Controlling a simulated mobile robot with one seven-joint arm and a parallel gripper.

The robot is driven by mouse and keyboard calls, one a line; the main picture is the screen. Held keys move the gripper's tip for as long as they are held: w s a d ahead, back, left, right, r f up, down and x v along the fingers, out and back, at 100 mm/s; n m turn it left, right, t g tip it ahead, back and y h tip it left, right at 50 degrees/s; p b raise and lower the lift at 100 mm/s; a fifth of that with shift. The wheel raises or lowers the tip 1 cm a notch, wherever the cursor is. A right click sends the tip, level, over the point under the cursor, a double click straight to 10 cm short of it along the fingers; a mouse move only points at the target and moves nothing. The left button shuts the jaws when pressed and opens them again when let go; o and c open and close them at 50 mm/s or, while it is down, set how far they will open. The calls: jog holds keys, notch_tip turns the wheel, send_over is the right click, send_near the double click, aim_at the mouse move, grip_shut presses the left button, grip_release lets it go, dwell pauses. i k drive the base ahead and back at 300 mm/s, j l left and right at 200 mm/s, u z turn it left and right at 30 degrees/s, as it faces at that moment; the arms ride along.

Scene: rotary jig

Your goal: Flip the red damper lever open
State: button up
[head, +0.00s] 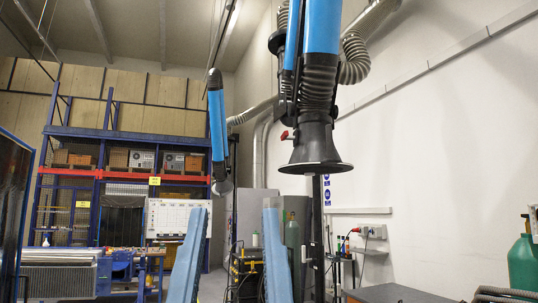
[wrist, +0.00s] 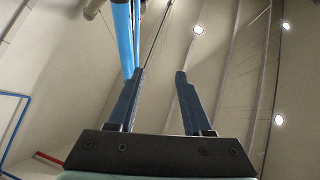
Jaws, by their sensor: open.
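The red damper lever (head: 285,134) is a small red handle on the left side of the black extraction hood's neck (head: 316,135), in the head view. Its exact angle is too small to tell. My gripper (head: 236,210) shows as two blue fingers pointing up at the bottom of the head view, lower and left of the lever. The fingers are spread and empty, apart from the hood. In the wrist view my gripper (wrist: 160,72) is also open, with nothing between the fingers. I cannot make out the lever in the wrist view.
A blue extraction arm (head: 322,25) with ribbed hose hangs above the hood. A shelving rack (head: 126,133) stands at the back left. A green gas cylinder (head: 522,262) is at the right edge. Open air lies between my fingers and the hood.

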aim_at(285, 136)
jog(key=i+j+z, duration=0.15)
jog(key=j, duration=0.15)
jog(key=j+z, duration=0.2)
jog(key=i+j+z, duration=0.15)
jog(key=j, duration=0.25)
jog(key=i+u, duration=0.1)
jog(key=i, duration=1.35)
jog(key=i+l+u, duration=0.15)
jog(key=i, duration=0.55)
jog(key=i+l+u, duration=0.1)
jog(key=i, duration=0.65)
